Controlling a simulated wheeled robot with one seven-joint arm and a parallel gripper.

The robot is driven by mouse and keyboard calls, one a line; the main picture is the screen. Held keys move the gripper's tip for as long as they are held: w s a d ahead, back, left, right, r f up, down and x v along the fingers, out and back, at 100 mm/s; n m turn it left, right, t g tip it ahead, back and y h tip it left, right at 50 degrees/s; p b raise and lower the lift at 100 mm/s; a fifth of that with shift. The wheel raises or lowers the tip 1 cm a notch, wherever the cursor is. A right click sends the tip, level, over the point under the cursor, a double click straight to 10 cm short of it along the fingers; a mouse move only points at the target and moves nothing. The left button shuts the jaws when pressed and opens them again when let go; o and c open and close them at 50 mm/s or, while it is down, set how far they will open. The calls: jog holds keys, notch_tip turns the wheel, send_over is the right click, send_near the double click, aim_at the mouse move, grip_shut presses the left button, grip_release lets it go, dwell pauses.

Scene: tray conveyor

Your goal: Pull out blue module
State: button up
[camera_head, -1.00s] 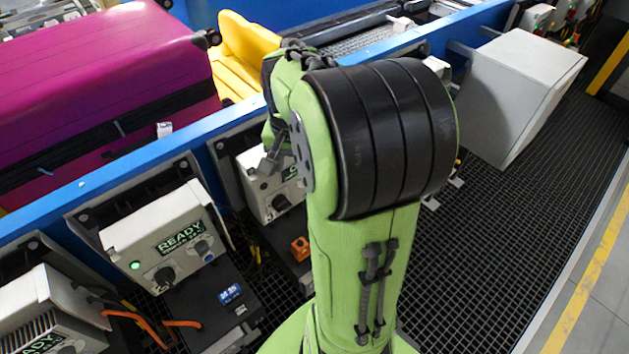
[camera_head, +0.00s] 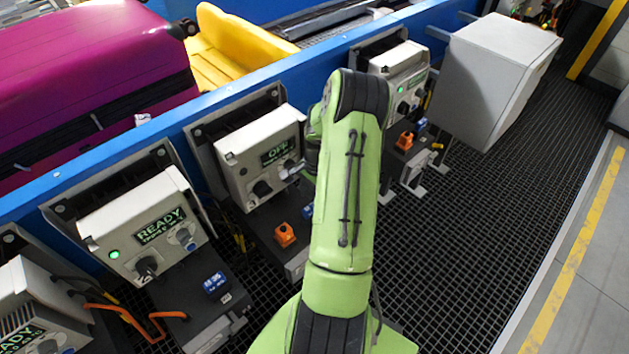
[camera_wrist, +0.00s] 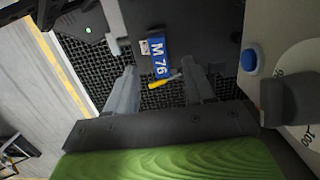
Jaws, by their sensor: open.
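A blue module (camera_wrist: 157,55) marked "M 76" sits on a dark mount in the wrist view, with a yellow piece (camera_wrist: 164,80) at its lower end. My gripper (camera_wrist: 160,67) is open, its two grey fingers apart on either side of the module's lower part. No contact with the module shows. Blue modules show there below the READY unit (camera_head: 215,283) and, half hidden by my arm, below the OFF unit (camera_head: 307,211). Another is farther right (camera_head: 421,126). I cannot tell for sure which is M 76.
Orange modules (camera_head: 284,235) (camera_head: 404,140) sit near the blue ones. A blue rail (camera_head: 100,160) runs behind the units, with a purple suitcase (camera_head: 80,60) beyond. A large grey box (camera_head: 490,85) stands right. A blue button (camera_wrist: 250,60) is right of the fingers. The grated floor is clear right.

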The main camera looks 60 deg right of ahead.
aim_at(311, 206)
jog(key=f, duration=0.4)
jog(key=shift+a+f+b, duration=0.2)
jog(key=shift+a+b, duration=0.05)
jog(key=shift+b, duration=0.05)
grip_shut()
jog(key=shift+r+p, duration=1.95)
jog(key=shift+r, duration=0.75)
jog(key=shift+r+p, duration=1.45)
jog(key=shift+r, duration=0.55)
